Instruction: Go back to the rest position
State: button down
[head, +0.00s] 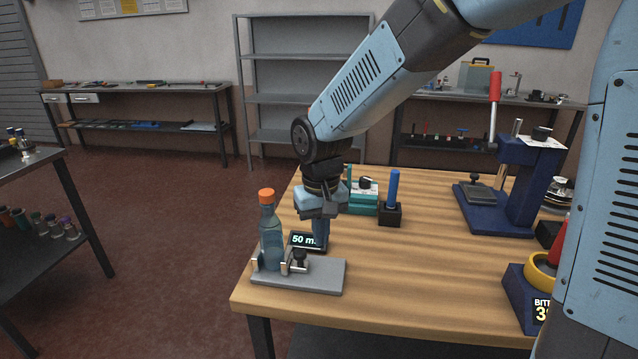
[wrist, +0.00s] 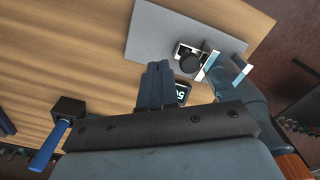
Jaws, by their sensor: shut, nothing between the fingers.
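My gripper (head: 321,236) hangs from my arm over the left part of the wooden table, fingers pointing down. In the wrist view my gripper (wrist: 157,85) has its two fingers together with nothing between them. Just left of it in the head view stands a clear bottle (head: 271,240) with an orange cap, upright on a grey base plate (head: 325,272). The bottle also shows at the right of the wrist view (wrist: 240,85). A small display (head: 302,240) reading "50 m", partly hidden by my fingers, is behind the plate. My gripper is apart from the bottle.
A blue-handled tool in a black block (head: 390,214) and a teal device (head: 363,197) stand behind my gripper. A blue press with a red lever (head: 520,190) stands at the back right. A yellow-ringed blue unit (head: 520,298) is at the front right. The table's middle is clear.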

jog(key=s+d+r+m+t+y, duration=0.1)
jog(key=s+d+r+m+t, duration=0.1)
jog(key=d+r, duration=0.65)
jog(key=s+d+r+m+t, duration=0.15)
jog(key=d+r, duration=0.25)
jog(key=d, duration=0.9)
jog(key=s+d+r+m+t+h, duration=0.1)
jog(key=s+d+r+t, duration=0.1)
jog(key=s+d, duration=0.4)
jog(key=shift+s+d+r, duration=0.35)
jog(key=shift+s, duration=0.4)
